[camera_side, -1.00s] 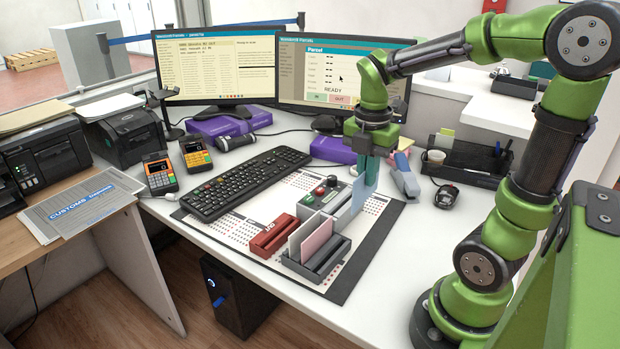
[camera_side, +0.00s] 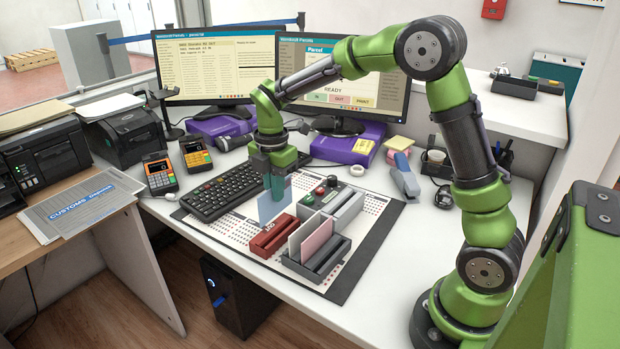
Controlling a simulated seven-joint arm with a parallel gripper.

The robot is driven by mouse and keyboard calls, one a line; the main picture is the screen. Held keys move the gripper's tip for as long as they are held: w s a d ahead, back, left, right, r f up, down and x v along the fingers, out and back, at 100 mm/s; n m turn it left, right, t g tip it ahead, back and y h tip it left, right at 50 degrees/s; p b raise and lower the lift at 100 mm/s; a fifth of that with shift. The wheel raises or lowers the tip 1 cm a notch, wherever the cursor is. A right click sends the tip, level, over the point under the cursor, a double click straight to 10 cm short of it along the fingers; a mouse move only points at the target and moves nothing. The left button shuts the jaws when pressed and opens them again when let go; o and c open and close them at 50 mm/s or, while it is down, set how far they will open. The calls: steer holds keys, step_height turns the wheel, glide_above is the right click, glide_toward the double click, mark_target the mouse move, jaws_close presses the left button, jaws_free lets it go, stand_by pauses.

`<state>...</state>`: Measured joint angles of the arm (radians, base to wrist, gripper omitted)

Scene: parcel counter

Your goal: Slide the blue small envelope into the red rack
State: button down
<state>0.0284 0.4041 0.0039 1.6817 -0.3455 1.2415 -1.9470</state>
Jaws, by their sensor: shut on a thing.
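My gripper (camera_side: 277,188) is shut on the blue small envelope (camera_side: 268,207), gripping it near its upper right part. The envelope hangs upright just behind the red rack (camera_side: 273,237), above the perforated board and in front of the keyboard. Its lower edge is close to the rack's back edge; I cannot tell whether they touch. The red rack is low and slotted, and no envelope shows in it.
A dark grey rack (camera_side: 316,262) holding a white and a pink envelope (camera_side: 317,236) stands right of the red rack. A grey unit with buttons (camera_side: 321,193) is behind it. The keyboard (camera_side: 221,192) lies to the left. The board's dark right border (camera_side: 378,237) is clear.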

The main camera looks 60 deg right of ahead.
mark_target(277, 214)
steer(key=shift+f, duration=2)
steer(key=shift+f, duration=1.85)
steer(key=c, duration=1.2)
jaws_free()
steer(key=shift+r, duration=0.1)
step_height(277, 214, up, 17)
steer(key=shift+f, duration=0.15)
